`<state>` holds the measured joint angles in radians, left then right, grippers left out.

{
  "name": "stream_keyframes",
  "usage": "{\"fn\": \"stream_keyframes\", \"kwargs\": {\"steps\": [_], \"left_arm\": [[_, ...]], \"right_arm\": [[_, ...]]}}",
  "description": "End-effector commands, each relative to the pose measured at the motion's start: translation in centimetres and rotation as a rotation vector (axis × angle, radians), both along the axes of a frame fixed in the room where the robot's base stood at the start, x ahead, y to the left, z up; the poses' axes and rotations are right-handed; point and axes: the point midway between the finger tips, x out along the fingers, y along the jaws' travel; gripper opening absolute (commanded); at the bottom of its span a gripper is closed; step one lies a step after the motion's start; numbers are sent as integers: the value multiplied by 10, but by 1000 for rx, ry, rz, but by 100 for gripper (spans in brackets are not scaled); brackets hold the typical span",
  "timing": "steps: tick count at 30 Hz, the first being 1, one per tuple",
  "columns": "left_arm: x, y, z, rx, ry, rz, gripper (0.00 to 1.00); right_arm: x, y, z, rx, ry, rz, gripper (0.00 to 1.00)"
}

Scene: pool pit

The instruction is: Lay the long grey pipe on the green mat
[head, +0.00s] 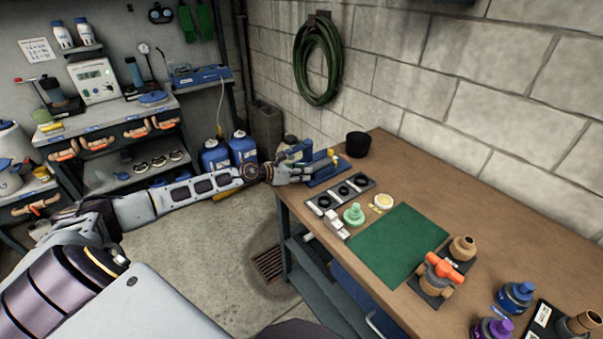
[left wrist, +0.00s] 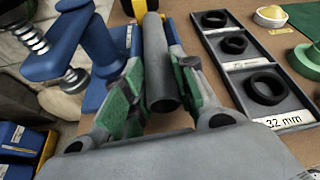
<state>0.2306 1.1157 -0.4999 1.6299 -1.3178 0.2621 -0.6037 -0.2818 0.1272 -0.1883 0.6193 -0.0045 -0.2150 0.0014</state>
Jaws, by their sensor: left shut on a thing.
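The long grey pipe (left wrist: 160,65) lies between the fingers of my left gripper (left wrist: 158,98) in the left wrist view, and the gripper is shut on it. In the head view my left gripper (head: 303,172) is at the far left end of the workbench, beside a blue vise-like tool (head: 299,150); the pipe is too small or hidden to make out there. The green mat (head: 398,245) lies flat and bare on the bench, to the right of and nearer than the gripper. My right gripper is not in view.
A tray of black rings (head: 340,195) lies between gripper and mat; it also shows in the left wrist view (left wrist: 250,72). A light-green part (head: 354,214) and a yellow-white disc (head: 383,202) stand near the mat's far edge. An orange-handled valve (head: 437,275) touches or overlaps its right side.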

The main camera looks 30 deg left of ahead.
Motion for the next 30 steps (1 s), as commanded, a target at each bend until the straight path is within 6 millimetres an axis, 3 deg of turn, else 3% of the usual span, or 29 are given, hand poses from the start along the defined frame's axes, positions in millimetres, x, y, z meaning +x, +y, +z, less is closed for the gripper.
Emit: {"fn": "stream_keyframes", "kwargs": {"steps": [12,13,18,30], "left_arm": [[0,0,-5,-1,0,0,3],[0,0,-5,-1,0,0,30],[0,0,-4,-1,0,0,49],[0,0,-4,0,0,0,49]], "right_arm": [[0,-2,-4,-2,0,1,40],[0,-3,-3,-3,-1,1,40],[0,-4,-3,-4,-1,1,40],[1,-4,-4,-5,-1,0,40]]}}
